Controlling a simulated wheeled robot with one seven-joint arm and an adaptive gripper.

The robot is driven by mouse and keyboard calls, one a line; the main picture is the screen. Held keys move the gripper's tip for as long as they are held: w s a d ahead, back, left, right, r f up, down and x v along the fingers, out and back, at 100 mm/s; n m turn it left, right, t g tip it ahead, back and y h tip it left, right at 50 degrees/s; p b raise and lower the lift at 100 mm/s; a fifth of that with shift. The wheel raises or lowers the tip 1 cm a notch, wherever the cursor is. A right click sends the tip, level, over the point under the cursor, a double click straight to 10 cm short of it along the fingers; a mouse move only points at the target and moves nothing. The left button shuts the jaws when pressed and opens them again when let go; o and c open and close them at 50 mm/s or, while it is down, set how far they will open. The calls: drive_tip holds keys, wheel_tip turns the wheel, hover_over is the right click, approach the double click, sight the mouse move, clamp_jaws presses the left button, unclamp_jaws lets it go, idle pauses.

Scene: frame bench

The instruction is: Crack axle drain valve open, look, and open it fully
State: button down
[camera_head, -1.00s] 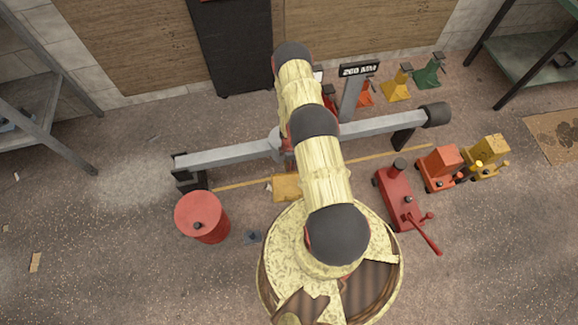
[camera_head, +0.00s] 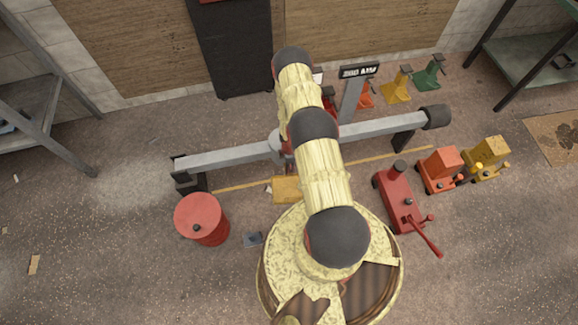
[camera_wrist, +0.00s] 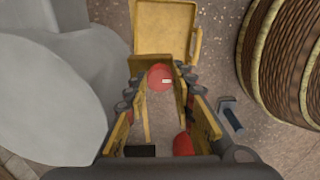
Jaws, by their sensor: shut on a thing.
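A long grey axle beam (camera_head: 235,154) lies across the middle of the head view, its centre hidden behind my arm. In the wrist view my gripper (camera_wrist: 160,82) has its yellow fingers closed around a small round red part (camera_wrist: 160,75) with a pale mark on its face. This looks like the valve's handle; how far it is turned cannot be told. Large rounded grey housing (camera_wrist: 50,85) fills the left of the wrist view. My gripper is hidden behind my arm in the head view. No running fluid is visible.
A yellow tray (camera_wrist: 165,30) lies on the floor beyond the fingers; it also shows in the head view (camera_head: 286,190). A red drum (camera_head: 203,218) stands left, with a small grey item (camera_head: 254,239) beside it. A red jack (camera_head: 397,190) and coloured units stand right.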

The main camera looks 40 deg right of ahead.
drive_tip(key=shift+n, duration=0.4)
drive_tip(key=shift+n+p, duration=0.4)
drive_tip(key=shift+n, duration=2.8)
drive_tip(key=c, duration=1.8)
unclamp_jaws()
drive_tip(key=shift+o, duration=0.2)
